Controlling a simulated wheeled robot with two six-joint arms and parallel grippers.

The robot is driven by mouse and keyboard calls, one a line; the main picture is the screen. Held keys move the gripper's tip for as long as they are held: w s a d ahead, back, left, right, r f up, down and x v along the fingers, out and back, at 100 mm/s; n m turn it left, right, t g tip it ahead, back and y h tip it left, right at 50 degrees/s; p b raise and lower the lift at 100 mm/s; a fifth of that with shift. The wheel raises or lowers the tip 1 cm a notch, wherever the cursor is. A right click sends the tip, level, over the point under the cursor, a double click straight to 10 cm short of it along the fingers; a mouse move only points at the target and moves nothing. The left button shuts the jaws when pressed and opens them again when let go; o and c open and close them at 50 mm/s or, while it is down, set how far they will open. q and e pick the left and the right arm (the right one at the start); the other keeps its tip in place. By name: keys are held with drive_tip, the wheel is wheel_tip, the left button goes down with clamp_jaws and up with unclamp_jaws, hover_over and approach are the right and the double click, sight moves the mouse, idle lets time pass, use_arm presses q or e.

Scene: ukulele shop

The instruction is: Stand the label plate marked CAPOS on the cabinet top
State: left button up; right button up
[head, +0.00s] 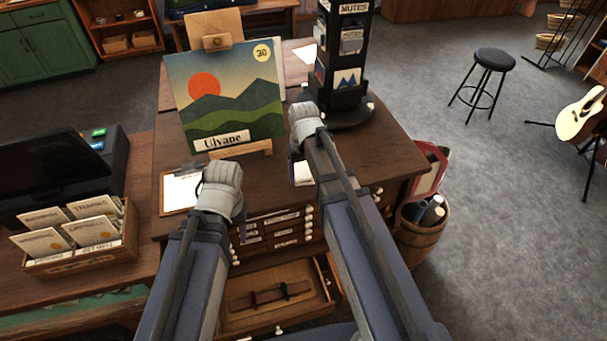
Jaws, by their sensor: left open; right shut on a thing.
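The cabinet (390,150) has a brown wooden top, with small labelled drawers in its front. My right gripper (305,118) is over the cabinet top, in front of the dark rotating stand. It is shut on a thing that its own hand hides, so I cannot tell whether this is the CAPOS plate. My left gripper (222,185) is open over the cabinet's front left, beside a clipboard (178,192). I cannot read CAPOS on anything in view. A small white card (302,174) shows partly beside my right arm.
A picture with a "Ulyane" plate (221,140) stands on an easel on the cabinet. A dark stand (343,60) marked MUTES stands at the back right. An open drawer (270,315) holds small dark and reddish items. A box of packets (85,250) stands at the left.

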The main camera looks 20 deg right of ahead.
drive_tip(key=shift+f+b, duration=0.55)
drive_tip(key=shift+f, duration=0.1)
drive_tip(key=o, duration=1.3)
drive_tip(key=shift+r, duration=0.1)
wheel_tip(320, 180, up, 8)
drive_tip(key=p, duration=0.8)
drive_tip(key=shift+s+f, duration=0.1)
drive_tip(key=shift+f, duration=0.15)
